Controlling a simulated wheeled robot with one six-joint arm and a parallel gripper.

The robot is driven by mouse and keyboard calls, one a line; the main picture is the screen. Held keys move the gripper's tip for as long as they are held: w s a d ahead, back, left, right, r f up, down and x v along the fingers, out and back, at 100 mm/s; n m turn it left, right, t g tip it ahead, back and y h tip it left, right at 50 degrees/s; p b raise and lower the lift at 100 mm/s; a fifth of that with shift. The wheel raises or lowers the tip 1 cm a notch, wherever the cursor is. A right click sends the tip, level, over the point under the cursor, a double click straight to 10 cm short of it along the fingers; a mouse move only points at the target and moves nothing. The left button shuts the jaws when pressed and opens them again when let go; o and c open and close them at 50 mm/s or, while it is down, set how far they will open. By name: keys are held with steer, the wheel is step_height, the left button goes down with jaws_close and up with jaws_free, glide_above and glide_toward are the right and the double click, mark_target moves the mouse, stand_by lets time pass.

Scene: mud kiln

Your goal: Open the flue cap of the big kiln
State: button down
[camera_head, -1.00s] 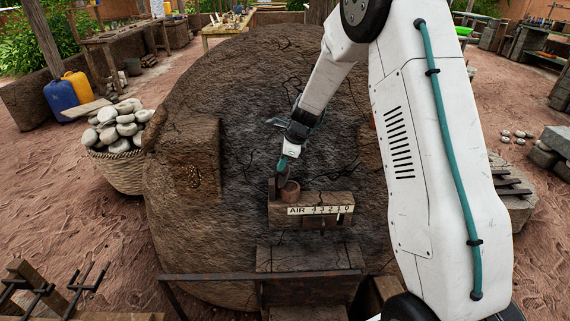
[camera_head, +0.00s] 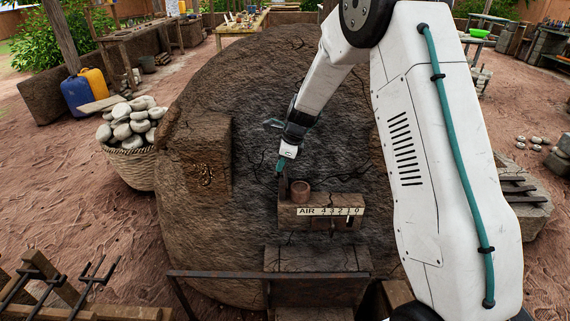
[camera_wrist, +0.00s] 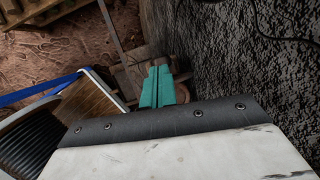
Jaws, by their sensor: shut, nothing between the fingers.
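The big kiln (camera_head: 265,110) is a large cracked mud dome filling the middle of the head view. In the wrist view the shut fingers (camera_wrist: 158,85) partly hide the block.
A rusty metal bar (camera_head: 270,274) crosses in front of the kiln. A basket of pale stones (camera_head: 130,165) stands at the left, with blue (camera_head: 76,92) and yellow (camera_head: 95,82) jugs behind. Black iron hooks (camera_head: 80,285) are at lower left. Open dirt lies at the left.

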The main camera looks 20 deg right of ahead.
mark_target(276, 175)
steer(key=shift+w+a, duration=0.1)
steer(key=shift+a, duration=0.1)
stand_by(0.5)
step_height(276, 175, up, 10)
steer(key=a, duration=0.1)
steer(key=s+r+n+h, duration=0.1)
steer(key=s+r+n, duration=0.3)
steer(key=s, duration=1.1)
steer(key=s+d+r+n+h, duration=0.1)
steer(key=s+r+n, duration=0.4)
steer(key=s+n, duration=0.6)
steer(key=s+r+n+h, duration=0.1)
steer(key=s+r+n, duration=0.4)
steer(key=s, duration=1.4)
steer(key=n, duration=0.3)
steer(key=shift+d+g, duration=0.35)
steer(key=shift+g, duration=0.05)
